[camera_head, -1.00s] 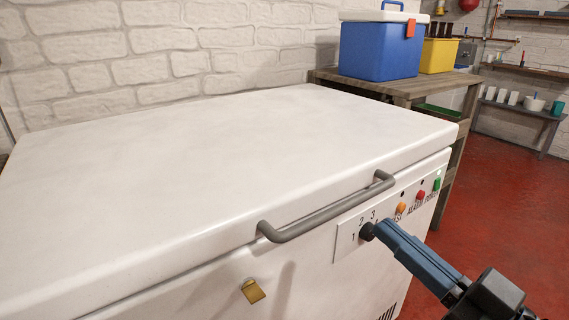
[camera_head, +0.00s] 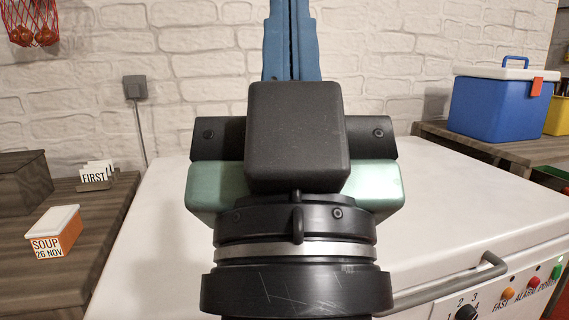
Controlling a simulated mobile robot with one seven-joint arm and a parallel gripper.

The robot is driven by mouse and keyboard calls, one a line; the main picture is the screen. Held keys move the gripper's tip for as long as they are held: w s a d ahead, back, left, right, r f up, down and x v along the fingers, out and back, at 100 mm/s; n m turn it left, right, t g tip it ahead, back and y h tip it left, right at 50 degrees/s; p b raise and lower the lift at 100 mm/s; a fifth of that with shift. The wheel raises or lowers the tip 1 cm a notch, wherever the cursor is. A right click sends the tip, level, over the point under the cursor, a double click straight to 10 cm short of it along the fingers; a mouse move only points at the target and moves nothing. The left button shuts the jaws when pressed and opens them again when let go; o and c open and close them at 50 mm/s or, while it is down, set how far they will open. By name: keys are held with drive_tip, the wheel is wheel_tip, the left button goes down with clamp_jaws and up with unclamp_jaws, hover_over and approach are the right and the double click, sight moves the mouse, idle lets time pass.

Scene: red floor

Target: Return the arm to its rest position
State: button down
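My gripper (camera_head: 291,40) is raised in front of the head camera, in the upper middle of the picture. Its blue fingers point up and lie side by side with only a thin dark line between them, so it looks shut. Nothing shows between the fingers, but their tips reach the top edge of the picture. My black and green wrist fills the centre, well in front of the white chest freezer (camera_head: 420,205), and hides much of its lid. No contact with the freezer shows.
The freezer's grey handle (camera_head: 450,287), black dial (camera_head: 467,312) and orange button (camera_head: 508,294) are at lower right. A dark wooden counter at left holds a soup box (camera_head: 56,232) and a dark box (camera_head: 22,182). A blue cooler (camera_head: 497,105) stands on a bench at right.

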wheel_tip(320, 180, up, 39)
drive_tip(key=p, duration=3.8)
drive_tip(key=shift+s+a, duration=0.2)
drive_tip(key=shift+s, duration=0.15)
drive_tip(key=shift+f, duration=0.1)
